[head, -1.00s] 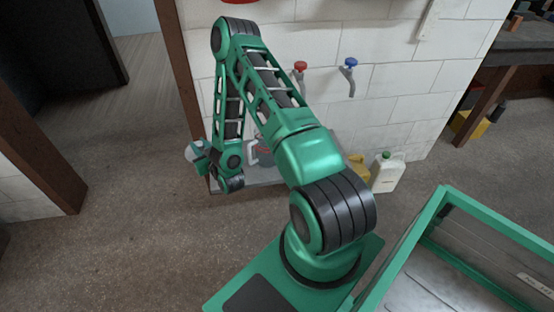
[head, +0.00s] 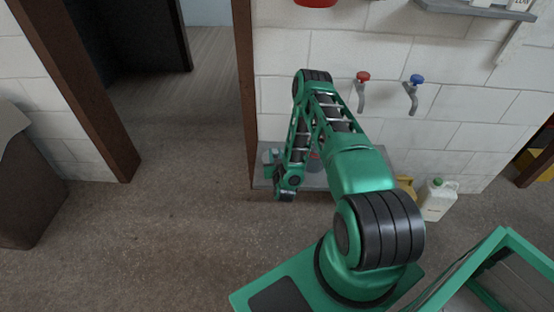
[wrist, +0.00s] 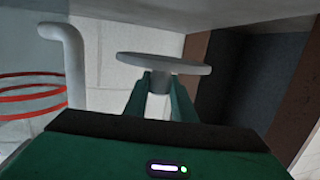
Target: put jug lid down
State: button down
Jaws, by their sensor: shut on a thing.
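My gripper (wrist: 160,100) is shut on a pale grey round lid (wrist: 140,64), with its two green fingers around the short stem of the lid. The flat disc of the lid lies beyond the fingertips. In the head view, my gripper is low by the wall, left of the taps, and its fingertips are too small to make out. In the wrist view, a grey bent handle (wrist: 75,75) and red rings (wrist: 30,97) stand left of the lid, apart from it; they look like part of the jug. In the head view, my arm partly hides a grey and red thing (head: 315,160), perhaps the jug.
A low grey ledge (head: 318,183) runs along the white wall. Red (head: 362,77) and blue (head: 416,80) taps are above it. A white canister (head: 437,203) and a yellow one (head: 406,186) stand to the right.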

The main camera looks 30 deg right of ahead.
aim_at(276, 151)
jog(key=w+d+f, duration=0.2)
jog(key=shift+w+f, duration=0.1)
jog(key=shift+w, duration=0.25)
jog(key=shift+f, duration=1.95)
jog(key=c, duration=1.5)
grip_release()
